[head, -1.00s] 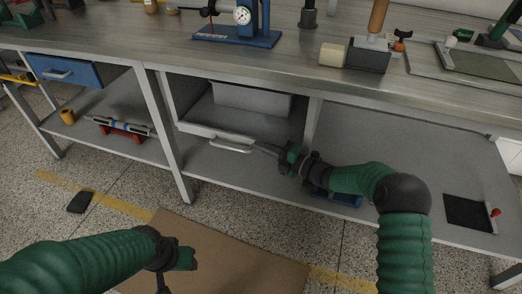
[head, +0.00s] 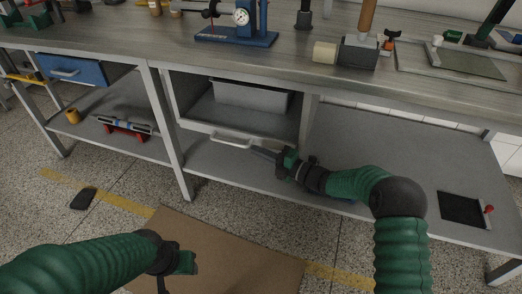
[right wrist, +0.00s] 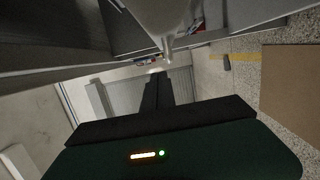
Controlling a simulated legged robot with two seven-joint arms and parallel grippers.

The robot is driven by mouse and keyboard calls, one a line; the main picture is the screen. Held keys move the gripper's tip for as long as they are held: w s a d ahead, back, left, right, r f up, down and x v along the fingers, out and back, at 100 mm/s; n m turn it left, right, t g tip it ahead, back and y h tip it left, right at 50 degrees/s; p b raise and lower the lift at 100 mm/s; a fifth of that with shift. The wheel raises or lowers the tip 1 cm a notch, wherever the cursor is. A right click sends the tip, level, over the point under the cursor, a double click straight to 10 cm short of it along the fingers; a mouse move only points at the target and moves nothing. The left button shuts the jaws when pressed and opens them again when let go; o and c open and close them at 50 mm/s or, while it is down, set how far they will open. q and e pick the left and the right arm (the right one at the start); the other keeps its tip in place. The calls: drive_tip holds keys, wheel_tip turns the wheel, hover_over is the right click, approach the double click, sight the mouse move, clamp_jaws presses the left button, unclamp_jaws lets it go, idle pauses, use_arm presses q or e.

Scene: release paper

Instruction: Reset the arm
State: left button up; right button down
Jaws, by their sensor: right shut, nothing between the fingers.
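My right gripper (head: 256,151) reaches in from the right under the bench, its fingers pointing left. Its fingertips are close to the pale drawer handle (head: 231,141); contact cannot be told. In the right wrist view the dark fingers (right wrist: 157,86) lie together with nothing between them. A pale handle-like part (right wrist: 170,42) shows just beyond the fingertips there. My left gripper (head: 183,263) is low in the head view, above a brown sheet on the floor; its jaws are too unclear to judge.
An open compartment under the bench holds a grey bin (head: 250,98). The lower shelf (head: 400,170) carries a black tray (head: 462,209) at right. A blue drawer (head: 72,69) is at left. Tools stand on the benchtop (head: 290,55). The brown sheet (head: 220,255) covers part of the floor.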

drive_tip(key=s+d+m+h+p, duration=0.2)
drive_tip(key=s+d+m+h, duration=0.3)
drive_tip(key=d+m+h, duration=0.3)
drive_tip(key=s+d+m+h+p, duration=0.2)
drive_tip(key=s+d+m+h, duration=0.25)
drive_tip(key=d+m, duration=0.55)
drive_tip(key=s+f+m+g+h, duration=0.25)
drive_tip(key=s+m+g, duration=0.65)
drive_tip(key=s, duration=1.5)
use_arm(q)
drive_tip(key=w+p+v, duration=0.3)
drive_tip(key=p+v, duration=1)
drive_tip(key=v, duration=0.1)
drive_tip(key=w+r+p+v, duration=0.1)
drive_tip(key=w+p+v, duration=0.2)
drive_tip(key=p+v, duration=0.9)
drive_tip(key=w+r+p+v, duration=0.1)
drive_tip(key=w+p+v, duration=0.2)
drive_tip(key=p+v, duration=1)
wheel_tip(320, 180, up, 3)
drive_tip(key=shift+w+r+p, duration=0.15)
drive_tip(key=shift+w+p, duration=0.15)
use_arm(e)
wheel_tip(320, 180, up, 39)
drive_tip(key=m+t, duration=0.1)
drive_tip(key=m, duration=0.1)
drive_tip(key=shift+d+t, duration=0.3)
drive_tip(key=shift+d, duration=0.1)
